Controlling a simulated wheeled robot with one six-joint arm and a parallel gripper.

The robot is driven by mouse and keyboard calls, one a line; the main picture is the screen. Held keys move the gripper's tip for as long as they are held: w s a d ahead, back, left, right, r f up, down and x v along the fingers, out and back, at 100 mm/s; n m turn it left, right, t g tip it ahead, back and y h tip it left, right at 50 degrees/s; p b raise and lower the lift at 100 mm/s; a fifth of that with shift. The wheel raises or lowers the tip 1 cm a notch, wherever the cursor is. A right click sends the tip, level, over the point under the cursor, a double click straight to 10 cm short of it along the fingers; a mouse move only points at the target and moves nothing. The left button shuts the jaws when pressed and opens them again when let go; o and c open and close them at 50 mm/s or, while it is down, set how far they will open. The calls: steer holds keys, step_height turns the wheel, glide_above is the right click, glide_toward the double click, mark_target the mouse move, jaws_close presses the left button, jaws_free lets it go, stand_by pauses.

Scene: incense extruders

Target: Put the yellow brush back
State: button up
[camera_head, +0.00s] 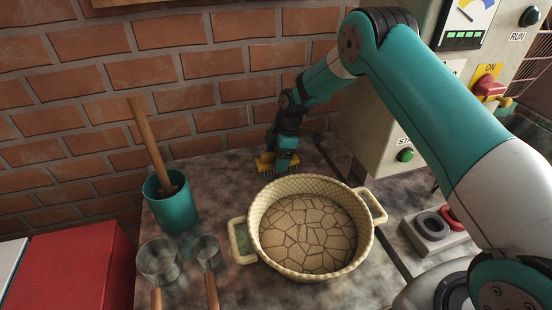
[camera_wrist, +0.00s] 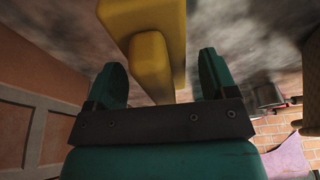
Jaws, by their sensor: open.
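The yellow brush (camera_head: 265,161) is on the worktop by the brick wall, behind the wicker basket. In the wrist view the yellow brush (camera_wrist: 150,60) shows as a blocky yellow body, with part of it between my two fingers; its bristles cannot be made out. My gripper (camera_head: 284,160) points down at the brush, and its teal fingers in the wrist view (camera_wrist: 161,75) stand apart on either side of the yellow body. Gaps show beside it. The gripper partly hides the brush in the head view.
A cream basket (camera_head: 257,225) holding cracked brown material stands in front. A teal cup (camera_head: 172,212) with a wooden stick (camera_head: 148,140) stands left, above two handled metal scoops (camera_head: 160,262). A red box (camera_head: 80,265) is far left. A control machine (camera_head: 385,140) and rings (camera_head: 432,226) are right.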

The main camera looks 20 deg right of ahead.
steer(key=b+v, duration=0.2)
steer(key=v, duration=0.8)
steer(key=shift+d+r, duration=0.15)
steer(key=shift+r, duration=0.2)
steer(key=s+a+r+m, duration=0.2)
steer(key=s+a+r, duration=0.1)
steer(key=s+r, duration=0.4)
steer(key=s+a+r+m, duration=0.3)
steer(key=s+r, duration=0.2)
steer(key=s, duration=0.3)
steer(key=s+a+r+m+y, duration=0.1)
steer(key=s+m, duration=0.5)
steer(key=s, duration=1.7)
steer(key=shift+a+r, duration=0.25)
steer(key=shift+r, duration=0.45)
